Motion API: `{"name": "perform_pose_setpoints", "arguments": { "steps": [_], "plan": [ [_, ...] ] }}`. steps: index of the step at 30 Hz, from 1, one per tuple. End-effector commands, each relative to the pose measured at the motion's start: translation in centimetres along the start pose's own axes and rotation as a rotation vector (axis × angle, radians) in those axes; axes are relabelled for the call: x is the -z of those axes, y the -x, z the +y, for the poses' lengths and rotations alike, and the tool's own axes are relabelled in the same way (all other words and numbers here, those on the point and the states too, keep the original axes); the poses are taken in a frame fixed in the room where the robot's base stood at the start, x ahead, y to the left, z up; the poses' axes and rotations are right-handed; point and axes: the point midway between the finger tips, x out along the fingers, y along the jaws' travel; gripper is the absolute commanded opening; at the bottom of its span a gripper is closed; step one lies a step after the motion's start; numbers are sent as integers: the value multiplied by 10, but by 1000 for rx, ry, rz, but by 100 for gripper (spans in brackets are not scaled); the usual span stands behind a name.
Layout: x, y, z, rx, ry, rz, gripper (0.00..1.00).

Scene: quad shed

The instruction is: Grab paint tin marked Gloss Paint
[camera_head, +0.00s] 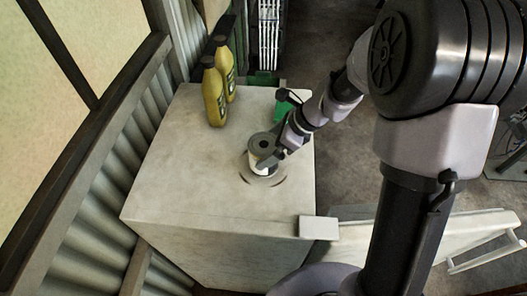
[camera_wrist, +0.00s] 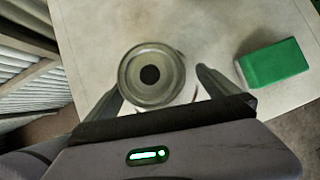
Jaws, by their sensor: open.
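A paint tin (camera_head: 262,146) with a round grey lid and a pale side stands upright on the white top of a cabinet. In the wrist view the tin (camera_wrist: 152,75) is seen from above, its lid carrying a dark round centre. No label wording can be read. My gripper (camera_head: 265,164) is right at the tin, from the right side in the head view. In the wrist view my gripper (camera_wrist: 160,83) is open, with one finger on each side of the tin's near part. A narrow gap shows by the right finger; contact on the left cannot be told.
The white cabinet top (camera_head: 175,170) is mostly clear to the left of the tin. Two yellow bottles (camera_head: 215,95) stand at the back left. A green box (camera_head: 284,108) lies behind my arm; it shows right in the wrist view (camera_wrist: 273,64). A corrugated wall borders the left.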

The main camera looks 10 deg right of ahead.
Motion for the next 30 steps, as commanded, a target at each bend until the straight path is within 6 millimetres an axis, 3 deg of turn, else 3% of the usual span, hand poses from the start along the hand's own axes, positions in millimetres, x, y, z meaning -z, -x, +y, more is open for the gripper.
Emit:
{"name": "perform_pose_setpoints", "arguments": {
  "steps": [7,15,27,29,30],
  "plan": [
    [-8,-44,4,-3,2,1,100],
    [-8,-50,3,0,2,1,98],
    [-8,-49,3,-1,2,1,20],
    [-8,-49,3,-1,3,1,8],
    [-8,-49,2,0,3,1,7]
  ]
}}
